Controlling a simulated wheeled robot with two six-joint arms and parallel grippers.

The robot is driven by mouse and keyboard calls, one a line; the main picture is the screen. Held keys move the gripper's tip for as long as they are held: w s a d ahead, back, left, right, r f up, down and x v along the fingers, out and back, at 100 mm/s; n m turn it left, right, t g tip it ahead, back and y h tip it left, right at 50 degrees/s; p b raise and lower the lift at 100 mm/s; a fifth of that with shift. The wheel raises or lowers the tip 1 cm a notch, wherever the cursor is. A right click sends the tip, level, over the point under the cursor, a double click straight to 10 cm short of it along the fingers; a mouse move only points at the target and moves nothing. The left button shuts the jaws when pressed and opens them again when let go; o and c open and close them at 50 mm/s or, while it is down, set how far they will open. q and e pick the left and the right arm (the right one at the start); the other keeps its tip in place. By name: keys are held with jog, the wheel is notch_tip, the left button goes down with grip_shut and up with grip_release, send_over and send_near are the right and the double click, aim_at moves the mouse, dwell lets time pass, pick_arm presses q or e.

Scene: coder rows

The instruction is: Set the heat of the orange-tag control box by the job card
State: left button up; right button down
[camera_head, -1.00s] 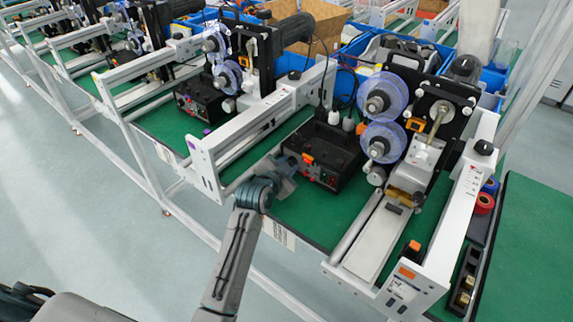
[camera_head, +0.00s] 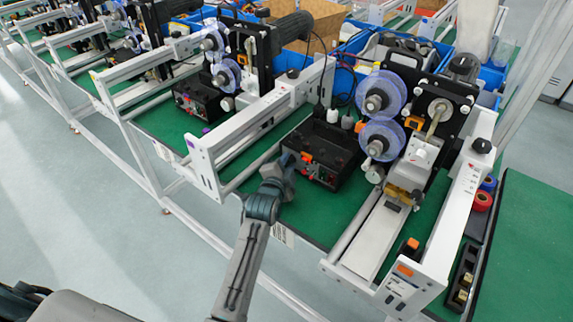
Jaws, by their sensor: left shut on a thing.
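The orange-tag control box (camera_head: 338,140) is black and sits on the green bench mat in the middle of the camera_head view. Its orange tag (camera_head: 306,157) is on the front face, with small red and green parts to the right of it. My left gripper (camera_head: 286,160) is at the left end of that front face, its jaws shut on what seems to be the box's knob. The jaws hide the knob and its setting. A small white card with an orange mark (camera_head: 399,285) is on the near end of the white frame; its print is too small to read. My right gripper is out of view.
A similar black box (camera_head: 203,102) with a purple tag stands in the station to the left. White rails (camera_head: 240,145) flank the station. Blue film reels (camera_head: 381,94) and a roller machine stand behind and right of the box. Coloured tape rolls (camera_head: 483,200) lie at the right.

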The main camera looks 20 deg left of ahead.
pick_arm(q)
jog(key=o, duration=0.7)
jog(key=s, duration=0.3)
jog(key=s+r+b, duration=0.1)
jog(key=s, duration=0.3)
jog(key=s+r, duration=0.1)
jog(key=s, duration=0.2)
jog(key=shift+s+b, duration=0.3)
jog(key=shift+b, duration=0.05)
